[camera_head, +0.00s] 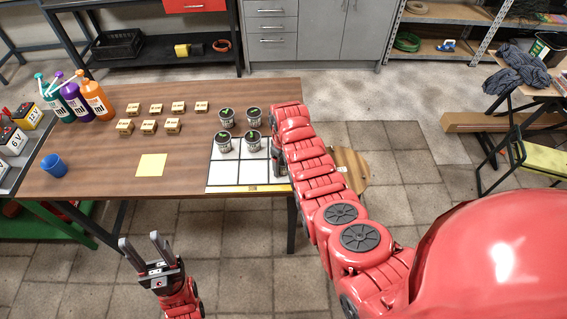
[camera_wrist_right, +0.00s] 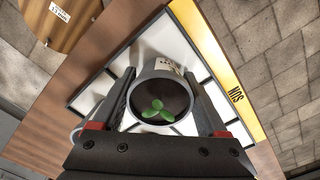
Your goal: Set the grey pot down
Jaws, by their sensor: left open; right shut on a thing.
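A grey pot (camera_wrist_right: 160,72) with dark soil and a small green seedling is between the fingers of my right gripper (camera_wrist_right: 156,82), which is shut on it. The pot is over the white-tiled tray (camera_wrist_right: 195,32), near its yellow edge strip; I cannot tell whether its base touches the tile. The tray (camera_head: 222,174) lies at the table's right end there. My left gripper (camera_head: 142,244) is open and empty, in front of the table's near edge.
Several similar grey pots (camera_head: 222,142) stand on the tray's left and back cells. Small labelled boxes (camera_head: 148,127), a yellow square (camera_head: 151,165), a blue cup (camera_head: 53,166) and bottles (camera_head: 97,100) are on the table (camera_head: 95,180). A round wooden top (camera_head: 352,168) is to the right.

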